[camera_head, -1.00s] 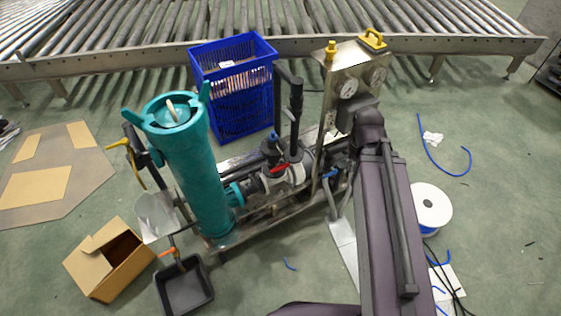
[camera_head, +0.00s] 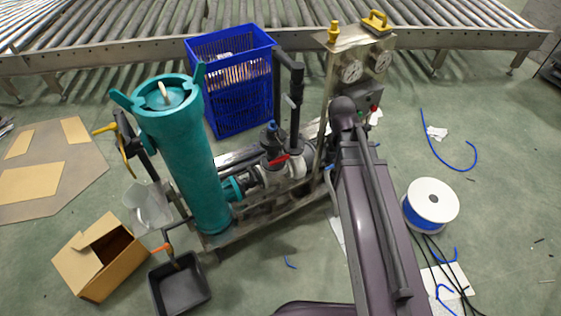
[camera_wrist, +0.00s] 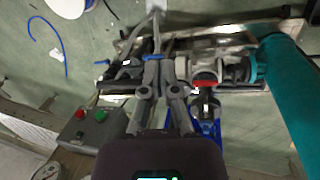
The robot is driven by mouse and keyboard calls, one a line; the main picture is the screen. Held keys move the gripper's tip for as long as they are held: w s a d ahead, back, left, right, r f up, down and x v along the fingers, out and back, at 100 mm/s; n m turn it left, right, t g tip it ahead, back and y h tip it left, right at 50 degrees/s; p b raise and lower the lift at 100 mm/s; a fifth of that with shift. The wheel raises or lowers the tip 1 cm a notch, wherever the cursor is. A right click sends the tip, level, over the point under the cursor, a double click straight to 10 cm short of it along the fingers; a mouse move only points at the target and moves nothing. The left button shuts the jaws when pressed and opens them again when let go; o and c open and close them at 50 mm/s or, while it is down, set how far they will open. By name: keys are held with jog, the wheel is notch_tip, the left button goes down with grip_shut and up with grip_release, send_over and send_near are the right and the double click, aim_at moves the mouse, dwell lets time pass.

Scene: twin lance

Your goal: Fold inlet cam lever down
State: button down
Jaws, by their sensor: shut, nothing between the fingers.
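The pump skid carries a tall teal filter housing (camera_head: 190,150), a valve with a red handle (camera_head: 278,160) and dark pipework. The red handle also shows in the wrist view (camera_wrist: 204,84). My gripper (camera_wrist: 164,62) is shut and empty over the skid's pipework, left of the red handle. I cannot clearly make out the inlet cam lever; my fingers may hide it. In the head view my arm covers the gripper.
A gauge panel (camera_head: 343,55) rises at the skid's far right end. A blue crate (camera_head: 240,105) stands behind the skid. A cardboard box (camera_head: 120,268) and black tray (camera_head: 200,280) lie in front left. A hose spool (camera_head: 440,200) is at right. A roller conveyor (camera_head: 150,55) spans the back.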

aim_at(281, 143)
jog(key=w+a+f+n+t+h+b, duration=0.1)
jog(key=w+a+f+n+h+b, duration=0.1)
jog(key=w+a+f+n+b, duration=0.5)
jog(key=w+a+f+n+t+h+b, duration=0.25)
jog(key=a+f+b, duration=0.25)
jog(key=f+b, duration=0.5)
jog(key=w+a+f+n+t+h+b, duration=0.1)
jog(key=w+a+f+n+t+b, duration=0.1)
jog(key=a+f+n+b, duration=0.2)
jog(key=w+a+f+n+t+h+b, duration=0.1)
jog(key=w+a+f+n+t+b, duration=0.1)
jog(key=a+b, duration=0.9)
jog(key=shift+w+a+f+n, duration=0.85)
jog(key=shift+f+n, duration=0.2)
jog(key=shift+n, duration=0.7)
jog(key=shift+b, duration=0.3)
jog(key=b+x, duration=0.5)
jog(key=x, duration=0.5)
jog(key=shift+s+d+r+p, duration=0.1)
jog(key=shift+d+r+p, duration=0.1)
jog(key=shift+r+p, duration=0.45)
jog(key=shift+s+d+r+p, duration=0.1)
jog(key=shift+d+r+p, duration=0.1)
jog(key=shift+r+p, duration=0.5)
jog(key=shift+d+r+p, duration=0.25)
jog(key=shift+r+p, duration=0.4)
